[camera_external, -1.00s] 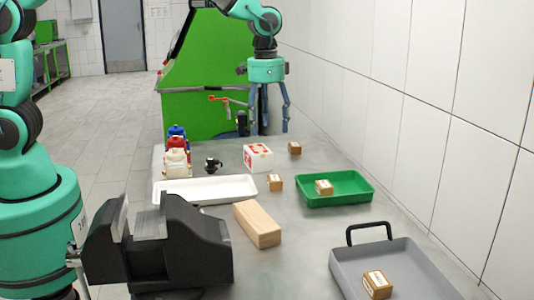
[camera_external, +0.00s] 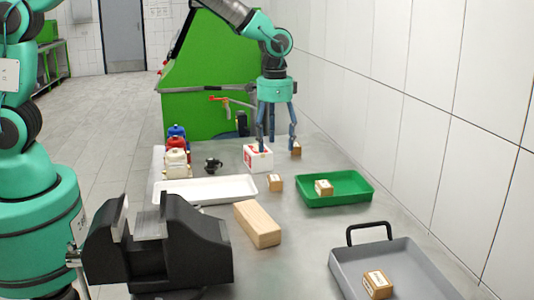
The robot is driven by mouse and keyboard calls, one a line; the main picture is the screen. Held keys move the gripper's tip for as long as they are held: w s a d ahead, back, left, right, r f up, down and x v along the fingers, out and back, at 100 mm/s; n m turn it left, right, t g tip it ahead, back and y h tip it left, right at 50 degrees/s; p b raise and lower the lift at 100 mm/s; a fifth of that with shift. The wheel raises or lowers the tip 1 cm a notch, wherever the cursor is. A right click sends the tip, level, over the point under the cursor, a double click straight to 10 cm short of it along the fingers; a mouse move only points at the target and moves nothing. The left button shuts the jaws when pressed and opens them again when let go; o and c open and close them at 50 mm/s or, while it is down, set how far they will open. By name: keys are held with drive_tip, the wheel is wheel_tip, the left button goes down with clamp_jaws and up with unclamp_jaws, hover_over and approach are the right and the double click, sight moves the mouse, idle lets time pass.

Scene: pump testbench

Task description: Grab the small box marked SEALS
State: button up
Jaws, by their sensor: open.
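Several small brown boxes with white labels are in view; the print is too small to read, so I cannot tell which is marked SEALS. One box (camera_external: 297,150) is at the far end of the table, partly hidden by a finger of my gripper. Another box (camera_external: 275,183) stands on the table left of the green tray. A third box (camera_external: 324,187) is in the green tray (camera_external: 352,196), and one more box (camera_external: 377,284) lies in the grey tray. My gripper (camera_external: 278,152) points down, open, with its fingers near the far box and the white and red box.
The white and red box (camera_external: 258,158) stands close to the left finger. A white tray (camera_external: 205,190), a wooden block (camera_external: 257,224), a black vise (camera_external: 155,250) and the handled grey tray (camera_external: 410,262) occupy the table. Small coloured containers (camera_external: 176,157) stand at left. The wall bounds the right.

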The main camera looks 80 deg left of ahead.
drive_tip(key=b, duration=0.1)
hover_over(275, 178)
wheel_tip(275, 178, down, 7)
drive_tip(key=shift+r, duration=0.1)
idle(0.3)
drive_tip(key=shift+f+b, duration=0.6)
drive_tip(key=shift+f, duration=2.05)
drive_tip(key=c, duration=1.4)
drive_tip(key=shift+r, duration=0.15)
